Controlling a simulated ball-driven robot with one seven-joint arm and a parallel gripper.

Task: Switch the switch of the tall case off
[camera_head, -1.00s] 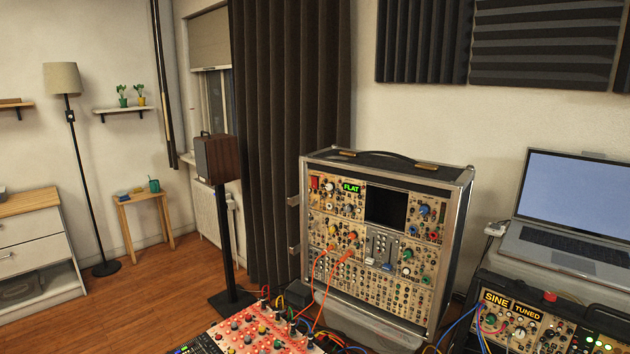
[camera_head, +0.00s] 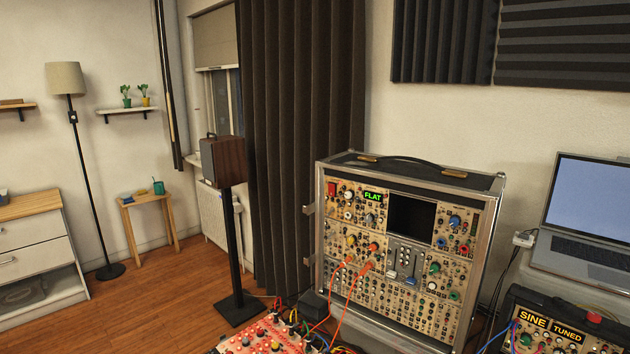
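The tall case (camera_head: 493,215) stands upright right of centre, with a metal frame, a black handle on top and a beige panel of knobs and sockets. A red switch (camera_head: 332,189) sits at the panel's top left corner; its position is too small to tell. A green "FLAT" label (camera_head: 373,196) and a dark screen (camera_head: 411,219) are beside it. Orange cables (camera_head: 345,292) run from the panel down to the left. My gripper is not in view.
A low case labelled SINE and TUNED (camera_head: 549,325) is at the lower right, below a laptop (camera_head: 590,218). A red panel of knobs (camera_head: 262,335) lies at the bottom. A speaker (camera_head: 223,161) on a black stand is left of the dark curtain (camera_head: 300,130). Open wooden floor (camera_head: 165,310) lies left.

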